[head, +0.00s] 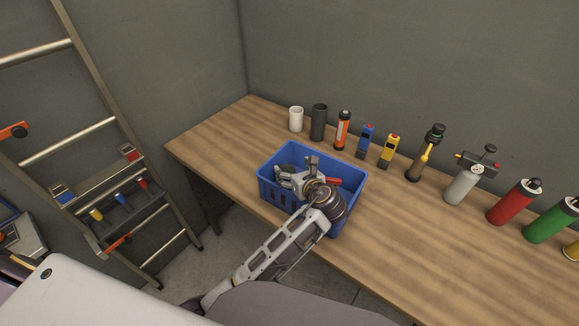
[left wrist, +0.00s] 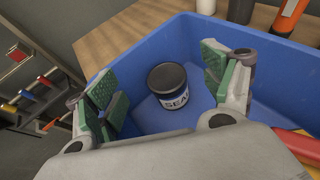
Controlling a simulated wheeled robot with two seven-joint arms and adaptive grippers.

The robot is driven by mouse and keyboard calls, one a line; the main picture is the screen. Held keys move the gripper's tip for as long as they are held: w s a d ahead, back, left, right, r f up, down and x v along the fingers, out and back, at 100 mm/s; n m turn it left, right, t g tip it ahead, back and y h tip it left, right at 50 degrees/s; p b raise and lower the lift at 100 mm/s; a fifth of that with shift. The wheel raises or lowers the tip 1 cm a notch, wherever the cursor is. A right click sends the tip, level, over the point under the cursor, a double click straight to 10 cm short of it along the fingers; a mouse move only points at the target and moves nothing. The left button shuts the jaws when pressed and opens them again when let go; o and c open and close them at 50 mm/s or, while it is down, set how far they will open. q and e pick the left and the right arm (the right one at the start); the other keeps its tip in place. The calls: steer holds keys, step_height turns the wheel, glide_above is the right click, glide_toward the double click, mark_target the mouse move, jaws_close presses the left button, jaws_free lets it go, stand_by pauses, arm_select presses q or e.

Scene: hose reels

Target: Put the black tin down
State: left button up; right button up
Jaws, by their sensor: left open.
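The black tin (left wrist: 168,86), with a black lid and a pale label reading "SEA…", stands upright inside the blue crate (left wrist: 150,35) in the left wrist view. My left gripper (left wrist: 160,82) is open, with its green-padded fingers on either side of the tin and apart from it. In the head view the left gripper (head: 293,180) reaches down into the blue crate (head: 277,197), and the arm hides part of the inside. My right gripper is not in view.
A red and yellow object (left wrist: 300,145) lies in the crate beside the gripper. Along the back of the wooden table (head: 225,150) stand a white cup (head: 296,119), a dark cup (head: 319,122), an orange tube (head: 343,130) and several tools and canisters. A ladder (head: 100,120) leans at left.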

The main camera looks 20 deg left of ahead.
arm_select(q)
steer(key=shift+v, duration=2.7)
steer(key=shift+s, duration=0.15)
